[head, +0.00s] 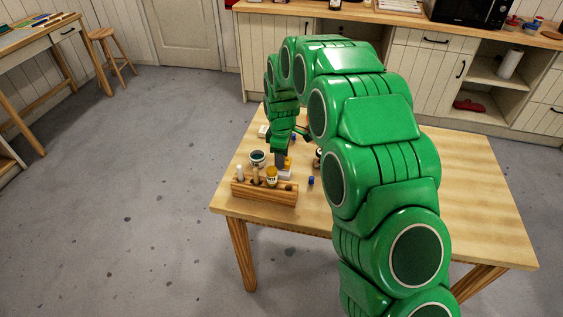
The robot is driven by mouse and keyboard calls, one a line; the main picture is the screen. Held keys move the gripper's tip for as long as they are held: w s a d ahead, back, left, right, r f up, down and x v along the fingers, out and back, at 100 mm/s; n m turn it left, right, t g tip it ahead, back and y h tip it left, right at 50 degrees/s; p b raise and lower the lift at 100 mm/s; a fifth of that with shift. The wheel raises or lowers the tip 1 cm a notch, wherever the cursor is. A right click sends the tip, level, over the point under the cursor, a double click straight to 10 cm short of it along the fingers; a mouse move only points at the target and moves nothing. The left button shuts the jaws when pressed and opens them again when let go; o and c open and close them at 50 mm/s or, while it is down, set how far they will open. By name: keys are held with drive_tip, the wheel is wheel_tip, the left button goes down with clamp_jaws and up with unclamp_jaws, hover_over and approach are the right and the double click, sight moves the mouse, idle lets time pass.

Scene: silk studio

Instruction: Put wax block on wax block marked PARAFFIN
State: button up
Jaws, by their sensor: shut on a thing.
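My gripper (281,162) points down over the left part of the wooden table, just behind a wooden rack. It is shut on a small yellow-orange block (288,161), which looks like the wax block and is partly hidden by the fingers. A pale white block (285,173) shows directly below it, partly hidden by the rack and jar. I cannot tell whether the two touch. Another whitish block (263,131) lies farther back on the table. No PARAFFIN marking is readable at this size.
The wooden rack (264,191) holds several items, including a yellow-labelled jar (272,176). A dark teal pot (257,158) stands behind it. A small blue item (311,181) and a dark bottle (318,158) are right of my gripper. The table's (475,205) right side is bare.

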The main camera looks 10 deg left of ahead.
drive_tip(key=shift+f, duration=1.2)
drive_tip(key=shift+f, duration=0.1)
drive_tip(key=o, duration=1.1)
wheel_tip(320, 180, up, 12)
drive_tip(key=shift+r, duration=0.1)
